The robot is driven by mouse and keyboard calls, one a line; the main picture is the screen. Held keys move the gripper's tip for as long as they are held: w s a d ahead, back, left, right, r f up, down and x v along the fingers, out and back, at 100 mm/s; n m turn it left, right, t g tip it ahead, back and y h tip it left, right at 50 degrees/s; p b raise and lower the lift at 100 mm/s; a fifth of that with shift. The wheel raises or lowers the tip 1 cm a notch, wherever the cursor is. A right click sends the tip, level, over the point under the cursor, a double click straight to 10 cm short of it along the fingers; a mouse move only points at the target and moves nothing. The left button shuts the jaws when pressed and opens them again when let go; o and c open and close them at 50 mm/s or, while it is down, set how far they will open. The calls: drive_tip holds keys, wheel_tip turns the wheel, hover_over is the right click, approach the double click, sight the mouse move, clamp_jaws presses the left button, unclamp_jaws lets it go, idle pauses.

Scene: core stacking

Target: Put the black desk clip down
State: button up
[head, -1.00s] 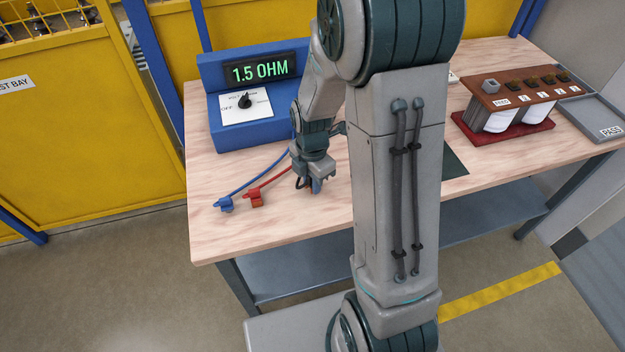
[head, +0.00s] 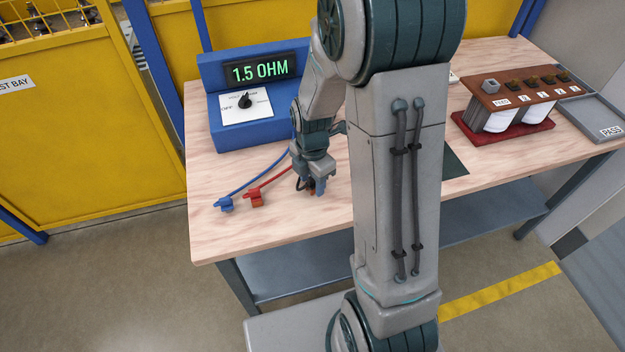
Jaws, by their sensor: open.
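My gripper (head: 312,191) is open and points down, low over the wooden workbench (head: 260,225) near its front edge. It is right of the red clip. A small brownish patch shows between the fingers, too small to identify. A dark curved shape shows at the gripper's left side; I cannot tell whether it is the black desk clip or part of the gripper. The clip cannot be made out for certain anywhere else. Whether anything touches the fingers cannot be told.
A blue meter (head: 235,135) reading 1.5 OHM stands behind left. Its blue lead ends in a blue clip (head: 225,204); a red clip (head: 257,199) lies beside it. A brown-topped rack (head: 520,87) and a grey PASS tray (head: 595,118) stand right. My arm hides the bench's middle.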

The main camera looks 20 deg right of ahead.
wheel_tip(320, 180, up, 11)
drive_tip(key=shift+f, duration=0.1)
drive_tip(key=s+r+m+t, duration=0.1)
drive_tip(key=s+r+m, duration=0.2)
drive_tip(key=s+m, duration=0.4)
drive_tip(key=s+r+m+t, duration=0.1)
drive_tip(key=s+r+m, duration=0.3)
drive_tip(key=m, duration=1.1)
drive_tip(key=shift+s+m+t, duration=0.3)
drive_tip(key=shift+s+t, duration=0.1)
drive_tip(key=shift+s, duration=1.05)
drive_tip(key=shift+d, duration=0.15)
